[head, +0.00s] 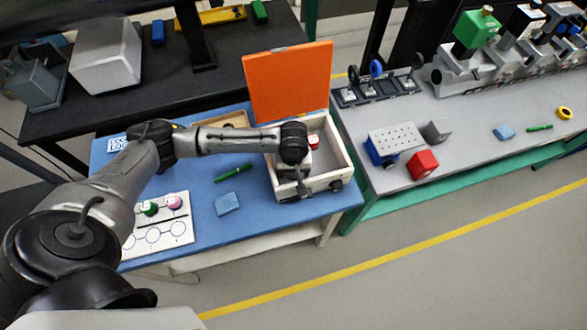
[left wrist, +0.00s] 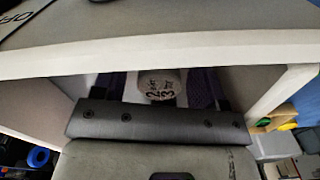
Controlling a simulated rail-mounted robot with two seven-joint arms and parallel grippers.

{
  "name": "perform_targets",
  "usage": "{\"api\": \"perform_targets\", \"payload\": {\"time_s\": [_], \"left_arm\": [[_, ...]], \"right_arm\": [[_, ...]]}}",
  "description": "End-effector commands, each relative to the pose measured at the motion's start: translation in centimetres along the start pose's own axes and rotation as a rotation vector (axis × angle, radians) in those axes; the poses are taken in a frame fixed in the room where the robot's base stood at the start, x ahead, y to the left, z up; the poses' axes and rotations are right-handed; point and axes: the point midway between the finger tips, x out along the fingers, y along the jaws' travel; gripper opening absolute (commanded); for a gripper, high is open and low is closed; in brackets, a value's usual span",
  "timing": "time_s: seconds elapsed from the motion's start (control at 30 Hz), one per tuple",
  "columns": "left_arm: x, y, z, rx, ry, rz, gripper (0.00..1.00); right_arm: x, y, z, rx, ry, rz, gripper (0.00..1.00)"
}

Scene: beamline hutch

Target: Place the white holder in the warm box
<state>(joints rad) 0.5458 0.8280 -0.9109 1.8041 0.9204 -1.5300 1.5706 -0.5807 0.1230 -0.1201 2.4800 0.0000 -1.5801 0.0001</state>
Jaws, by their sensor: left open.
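The warm box (head: 286,190) is a white box on the blue table, with its orange lid (head: 288,80) standing open at the back. My left gripper (head: 300,187) reaches down into it at the front. In the left wrist view a pale round holder top (left wrist: 160,83) with dark markings, which look like "23", lies between the two fingers of my left gripper (left wrist: 158,90). The fingers are open and apart from each other. The arm hides this holder in the head view. A red and white holder (head: 313,141) stands farther back in the box. My right gripper is not in view.
A white card (head: 180,236) with printed circles carries a green holder (head: 149,208) and a pink holder (head: 173,201). A green pen (head: 233,173) and blue cloth (head: 228,204) lie left of the box. A grey bench (head: 459,145) with equipment stands at right.

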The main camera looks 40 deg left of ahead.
Motion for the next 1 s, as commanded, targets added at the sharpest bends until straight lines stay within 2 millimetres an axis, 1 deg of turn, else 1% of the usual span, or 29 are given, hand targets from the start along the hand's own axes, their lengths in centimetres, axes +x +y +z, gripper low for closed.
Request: {"api": "perform_targets", "payload": {"time_s": [0.13, 0.17, 0.27, 0.5, 0.7, 0.83, 1.0], "left_arm": [[-0.3, 0.0, 0.0, 0.001, 0.001, 0.001, 0.66], [-0.7, 0.0, 0.0, 0.0, 0.0, 0.001, 0.66], [-2.2, 0.0, 0.0, 0.0, 0.001, 0.001, 0.66], [-6.8, 0.1, 0.0, 0.001, 0.002, 0.003, 0.66], [-10.0, 0.1, 0.0, 0.0, 0.001, 0.002, 0.66], [-11.3, 0.1, 0.0, 0.0, 0.0, 0.002, 0.66], [-12.2, 0.0, 0.0, 0.0, -0.001, 0.0, 0.66]], "right_arm": [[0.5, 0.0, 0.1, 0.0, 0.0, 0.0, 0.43], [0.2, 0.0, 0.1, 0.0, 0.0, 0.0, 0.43], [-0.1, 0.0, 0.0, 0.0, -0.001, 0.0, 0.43], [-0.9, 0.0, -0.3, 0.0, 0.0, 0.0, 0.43], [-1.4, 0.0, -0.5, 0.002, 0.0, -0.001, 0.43], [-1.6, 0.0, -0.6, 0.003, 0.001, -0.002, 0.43], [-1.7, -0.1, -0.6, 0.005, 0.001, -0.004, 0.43]]}}
